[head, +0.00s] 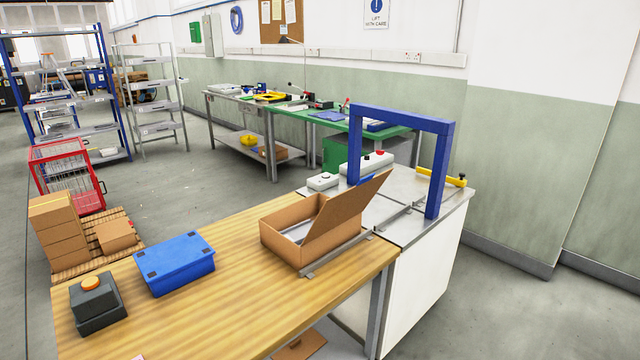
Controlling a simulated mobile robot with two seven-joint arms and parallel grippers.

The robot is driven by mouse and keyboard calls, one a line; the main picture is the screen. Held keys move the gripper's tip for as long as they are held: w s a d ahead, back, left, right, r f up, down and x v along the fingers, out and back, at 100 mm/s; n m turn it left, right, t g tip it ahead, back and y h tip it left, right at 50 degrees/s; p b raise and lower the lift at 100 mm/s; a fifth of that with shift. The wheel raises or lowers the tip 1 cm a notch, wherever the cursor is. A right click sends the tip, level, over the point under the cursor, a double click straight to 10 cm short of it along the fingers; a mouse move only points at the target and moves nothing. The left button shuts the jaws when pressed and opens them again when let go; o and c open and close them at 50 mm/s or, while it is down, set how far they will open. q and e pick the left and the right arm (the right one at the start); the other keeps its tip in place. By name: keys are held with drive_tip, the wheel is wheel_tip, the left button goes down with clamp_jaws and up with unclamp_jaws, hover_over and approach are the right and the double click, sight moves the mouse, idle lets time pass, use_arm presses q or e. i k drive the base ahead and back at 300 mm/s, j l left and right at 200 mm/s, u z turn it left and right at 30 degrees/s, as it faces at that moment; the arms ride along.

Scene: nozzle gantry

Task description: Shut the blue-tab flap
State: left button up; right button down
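An open cardboard box (283,241) sits at the right end of the wooden table. One large flap (345,210) stands up and leans outward to the right. A grey surface (300,232) shows inside the box, partly hidden behind the flap. Neither of my grippers is in view.
A blue gantry frame (405,114) stands on the steel-topped unit (408,227) right of the box. A metal rail (335,257) runs along the box's near side. A blue case (175,264) and a dark box with an orange button (97,304) stand left on the wooden table (235,285).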

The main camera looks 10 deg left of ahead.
sight(341, 207)
drive_tip(key=i+l+u, duration=0.1)
drive_tip(key=u, duration=0.25)
drive_tip(key=i+l+u, duration=0.15)
drive_tip(key=u, duration=0.25)
drive_tip(key=i+l+u, duration=0.35)
drive_tip(key=k+j, duration=0.1)
